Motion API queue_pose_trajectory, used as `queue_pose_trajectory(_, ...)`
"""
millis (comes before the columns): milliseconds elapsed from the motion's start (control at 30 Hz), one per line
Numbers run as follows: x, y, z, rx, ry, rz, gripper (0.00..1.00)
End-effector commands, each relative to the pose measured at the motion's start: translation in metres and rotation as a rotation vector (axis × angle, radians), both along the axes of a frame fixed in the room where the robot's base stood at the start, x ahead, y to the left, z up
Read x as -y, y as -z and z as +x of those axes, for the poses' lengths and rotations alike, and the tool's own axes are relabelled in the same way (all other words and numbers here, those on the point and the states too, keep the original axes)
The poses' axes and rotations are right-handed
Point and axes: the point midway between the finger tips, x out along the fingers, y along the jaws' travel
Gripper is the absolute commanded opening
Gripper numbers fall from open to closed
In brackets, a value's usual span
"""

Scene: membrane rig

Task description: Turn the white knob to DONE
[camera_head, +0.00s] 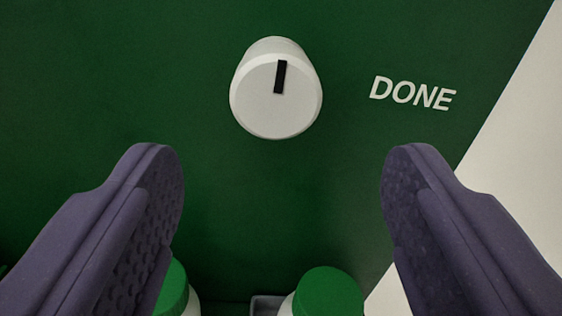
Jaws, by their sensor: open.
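The white knob (262,108) stands out from a dark green panel (120,70) in the upper middle of the head camera view. Its black pointer mark (281,77) points nearly straight up, leaning slightly right. The white word DONE (413,93) is printed on the panel to the right of the knob. My gripper (281,170) is open, with one purple finger at lower left and the other at lower right. The fingers are wide apart and show below the knob in the picture, not touching it. Nothing is between the fingertips.
Two white containers with green lids, one at bottom centre (327,292) and one partly behind the left finger (172,288), stand low in the view. A grey piece (265,305) shows between them. A pale surface (520,140) lies beyond the panel's right edge.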

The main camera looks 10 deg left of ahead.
Motion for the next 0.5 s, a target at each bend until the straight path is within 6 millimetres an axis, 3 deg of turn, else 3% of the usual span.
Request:
queue_pose_trajectory(300,-0.018,0.001,0.051,0.003,-0.002,-0.002,0.71)
queue_pose_trajectory(500,-0.023,0.000,0.068,0.003,0.001,-0.002,0.71)
